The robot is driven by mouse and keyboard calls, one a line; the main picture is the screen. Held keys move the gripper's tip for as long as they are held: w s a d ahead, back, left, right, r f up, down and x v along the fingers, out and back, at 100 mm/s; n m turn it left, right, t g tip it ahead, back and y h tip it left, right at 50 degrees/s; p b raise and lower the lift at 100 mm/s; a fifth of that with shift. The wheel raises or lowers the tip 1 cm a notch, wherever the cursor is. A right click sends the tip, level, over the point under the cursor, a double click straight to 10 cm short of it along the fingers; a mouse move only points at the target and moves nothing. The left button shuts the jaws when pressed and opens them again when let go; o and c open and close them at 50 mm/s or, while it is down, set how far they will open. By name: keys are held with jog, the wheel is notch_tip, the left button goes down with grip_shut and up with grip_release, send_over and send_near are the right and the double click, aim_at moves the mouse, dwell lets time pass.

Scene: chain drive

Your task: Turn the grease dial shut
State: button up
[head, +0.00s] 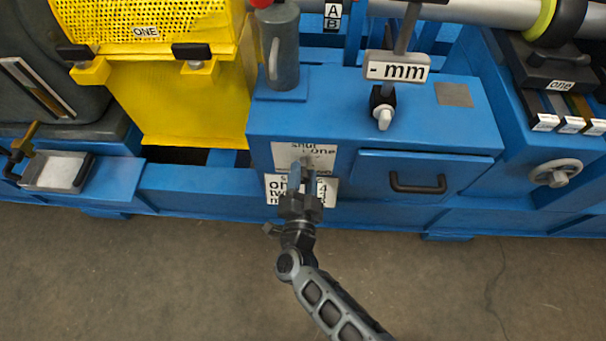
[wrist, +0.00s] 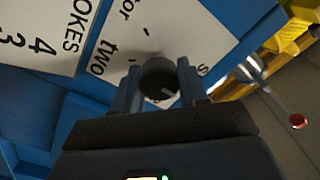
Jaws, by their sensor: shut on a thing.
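The grease dial (wrist: 158,78) is a dark round knob in the wrist view, with a short pale line on its face toward the lower right. It stands on a white dial plate (wrist: 165,25) with tick marks, the word "two" and a partly covered word starting with "s". My gripper (head: 303,168) is at the front of the blue machine, with one finger on each side of the knob, shut on it. I cannot tell exactly which mark the line meets.
A second white plate (wrist: 45,30), reading "STROKES" with numbers, adjoins the dial plate. A drawer with a black handle (head: 418,184) is to the right. A small handwheel (head: 555,173) is farther right. A red-tipped lever (wrist: 297,120) shows right of my gripper in the wrist view.

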jog(key=o, duration=1)
jog(key=shift+d, duration=0.15)
jog(key=shift+o, duration=0.2)
jog(key=s, duration=0.7)
jog(key=shift+s, duration=0.4)
jog(key=s+d+r+n+y+p, duration=0.1)
jog(key=s+d+r+n+p, duration=0.1)
jog(key=s+d+r, duration=0.6)
jog(key=s+d+r+n+y+p, duration=0.1)
jog(key=s+d+r+n+p, duration=0.1)
jog(key=s+d+r, duration=0.5)
jog(key=s+d+r+n+g+p, duration=0.1)
jog(key=s+d+r+n, duration=0.1)
jog(key=s+r, duration=0.5)
jog(key=s+d+r+n+g+h, duration=0.1)
jog(key=s+d+r+n+g, duration=0.1)
jog(key=s+d+r, duration=0.3)
notch_tip(320, 180, up, 4)
jog(key=shift+s+d+f+n+p, duration=0.15)
jog(key=shift+s+n+p, duration=0.2)
jog(key=shift+s+n, duration=0.45)
